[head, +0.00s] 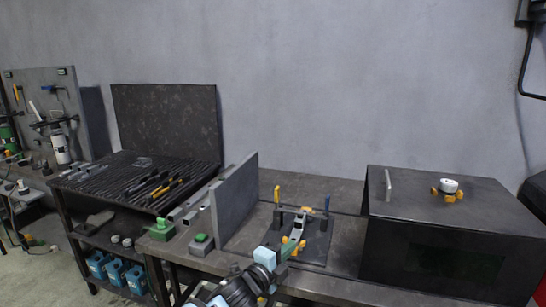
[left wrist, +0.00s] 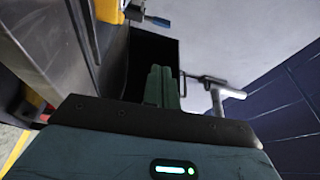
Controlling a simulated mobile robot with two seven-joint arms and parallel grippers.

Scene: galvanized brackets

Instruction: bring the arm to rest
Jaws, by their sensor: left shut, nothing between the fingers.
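My left arm (head: 240,288) comes in at the bottom middle of the head view. Its left gripper (head: 285,251) is over the front of the workbench, near a dark plate (head: 312,254). In the left wrist view the two green fingers of my left gripper (left wrist: 162,84) lie together, shut and empty. A white and yellow part (head: 296,229) is on the plate just beyond the gripper in the head view. I cannot tell whether they touch. My right gripper is not in view.
A grey upright panel (head: 233,203) stands left of the plate. A large black box (head: 440,245) stands to the right, with a white and yellow object (head: 448,189) on top. A slatted table (head: 125,180) with tools is at left.

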